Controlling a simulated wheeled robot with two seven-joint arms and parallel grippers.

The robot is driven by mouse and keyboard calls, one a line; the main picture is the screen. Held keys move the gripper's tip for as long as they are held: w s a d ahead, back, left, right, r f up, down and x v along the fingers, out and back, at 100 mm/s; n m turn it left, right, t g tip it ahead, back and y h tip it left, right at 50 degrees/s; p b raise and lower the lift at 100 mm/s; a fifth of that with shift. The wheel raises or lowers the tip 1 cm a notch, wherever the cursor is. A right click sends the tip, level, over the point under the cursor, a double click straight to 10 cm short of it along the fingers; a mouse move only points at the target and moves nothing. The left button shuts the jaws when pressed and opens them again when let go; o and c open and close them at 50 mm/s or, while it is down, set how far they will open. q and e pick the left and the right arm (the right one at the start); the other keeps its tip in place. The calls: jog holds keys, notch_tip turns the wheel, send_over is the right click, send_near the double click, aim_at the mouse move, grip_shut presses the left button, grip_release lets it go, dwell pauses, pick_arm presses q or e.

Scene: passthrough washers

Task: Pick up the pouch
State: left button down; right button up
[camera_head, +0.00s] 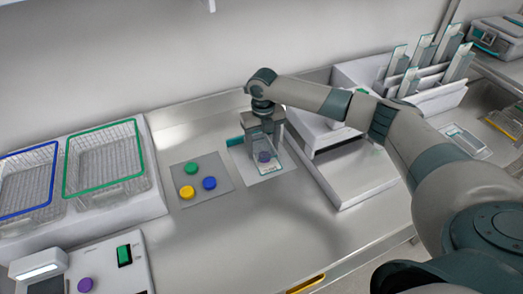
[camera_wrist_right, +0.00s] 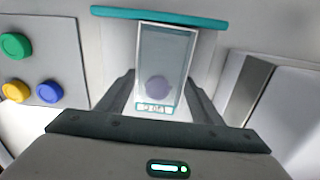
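The pouch (camera_head: 270,163) is a clear, flat packet with teal edging, on a pale pad right of the colored discs. A purple disc shows in or through it. In the right wrist view the pouch (camera_wrist_right: 166,50) lies ahead of the gripper, its labelled end nearest. My right gripper (camera_head: 262,137) points down at the pouch in the head view. In the wrist view its fingers (camera_wrist_right: 161,85) stand apart on either side of the pouch's near part, with a small gap on the right. Exact fingertip contact is hard to see. My left gripper is not in view.
A grey mat (camera_head: 214,196) with green, yellow and blue discs lies left of the pouch. Blue-rimmed (camera_head: 25,212) and green-rimmed (camera_head: 68,180) wire baskets stand farther left. A white device (camera_head: 355,187) is close on the right, with a rack of packets (camera_head: 430,95) behind.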

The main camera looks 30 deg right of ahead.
aim_at(263, 149)
jog(key=shift+c, duration=1)
jog(key=shift+r, duration=0.15)
jog(key=shift+r+b, duration=0.4)
jog(key=shift+r, duration=0.25)
notch_tip(263, 149, up, 8)
jog(key=b, duration=0.2)
jog(key=shift+r, duration=0.25)
jog(key=shift+a, duration=0.1)
